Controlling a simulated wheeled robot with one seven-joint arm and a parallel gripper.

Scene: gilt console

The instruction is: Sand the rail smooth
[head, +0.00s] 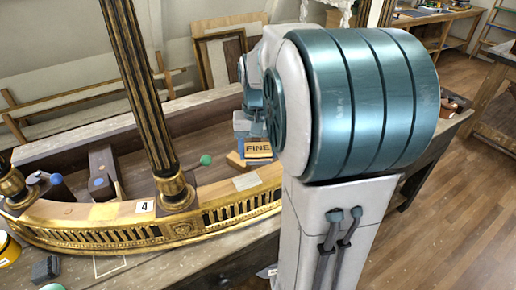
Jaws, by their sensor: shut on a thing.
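The curved gilt rail (110,236) of the console runs across the view, with a bare wood top and a pierced gold front. A white tag marked 4 (145,207) sits on it beside a column foot. My gripper (250,125) is largely hidden behind my own arm, above the rail's right part. It appears shut on a sanding block with a yellow FINE label (258,149). I cannot tell whether the block touches the rail. The rail's right end is hidden behind my arm.
A black-and-gold fluted column (142,90) stands on the rail. A dark grey block (45,269) and a yellow can (8,249) are at front left.

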